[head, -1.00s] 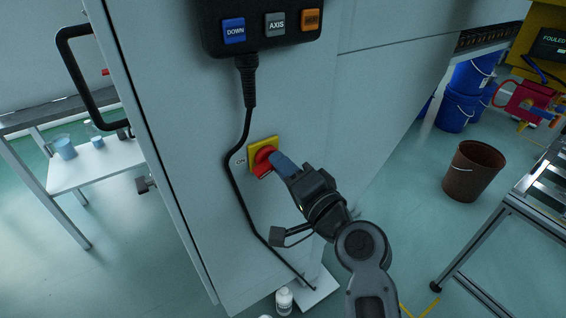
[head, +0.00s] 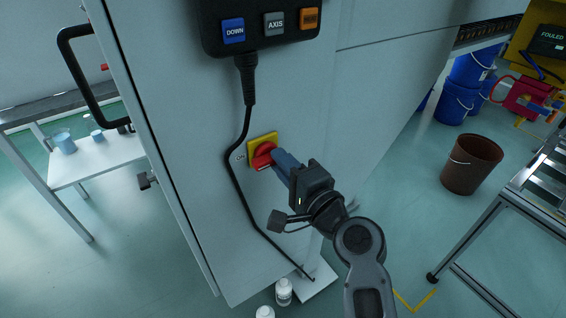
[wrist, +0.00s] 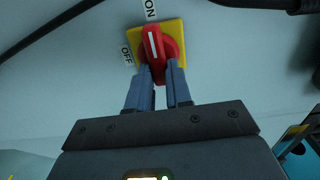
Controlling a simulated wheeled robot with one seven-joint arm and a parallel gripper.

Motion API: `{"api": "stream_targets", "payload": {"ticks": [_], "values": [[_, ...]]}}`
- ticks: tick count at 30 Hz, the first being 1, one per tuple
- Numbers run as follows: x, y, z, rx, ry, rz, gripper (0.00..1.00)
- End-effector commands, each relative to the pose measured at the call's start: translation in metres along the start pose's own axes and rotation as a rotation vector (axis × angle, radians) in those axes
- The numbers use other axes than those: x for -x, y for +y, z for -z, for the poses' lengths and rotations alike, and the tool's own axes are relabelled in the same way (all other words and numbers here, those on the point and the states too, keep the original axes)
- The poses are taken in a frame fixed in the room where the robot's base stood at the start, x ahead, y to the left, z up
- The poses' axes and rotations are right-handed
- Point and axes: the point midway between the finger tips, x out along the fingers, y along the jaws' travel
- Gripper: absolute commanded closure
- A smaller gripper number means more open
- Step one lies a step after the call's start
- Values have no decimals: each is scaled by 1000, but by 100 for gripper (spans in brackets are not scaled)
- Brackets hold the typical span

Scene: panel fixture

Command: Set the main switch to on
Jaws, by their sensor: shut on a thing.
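The main switch is a red rotary handle (head: 263,158) on a yellow square plate (head: 252,145), low on the pale cabinet panel. In the wrist view the red handle (wrist: 152,42) stands almost upright, its white line pointing to the ON label (wrist: 150,8). The OFF label (wrist: 127,55) is to the left of the plate. My gripper (wrist: 160,76) is shut on the handle, one grey-blue finger on each side. In the head view my gripper (head: 279,161) reaches the switch from the lower right and hides part of it.
A button pendant (head: 262,25) hangs above, and its black cable (head: 237,185) runs down just left of the switch. White bottles (head: 284,291) stand below. A brown bucket (head: 472,164) and a metal-framed table (head: 490,215) are to the right, with open floor between them and the cabinet.

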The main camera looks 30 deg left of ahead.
Motion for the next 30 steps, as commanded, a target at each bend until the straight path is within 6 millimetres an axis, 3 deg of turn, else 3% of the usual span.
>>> {"api": "stream_targets", "payload": {"ticks": [4,5,12,22,30], "values": [[1,2,1,-4,3,-2,100],[1,2,1,-4,3,-2,78],[0,1,0,-2,1,-1,55],[7,1,0,-1,2,0,55],[49,2,1,-1,4,-1,55]]}}
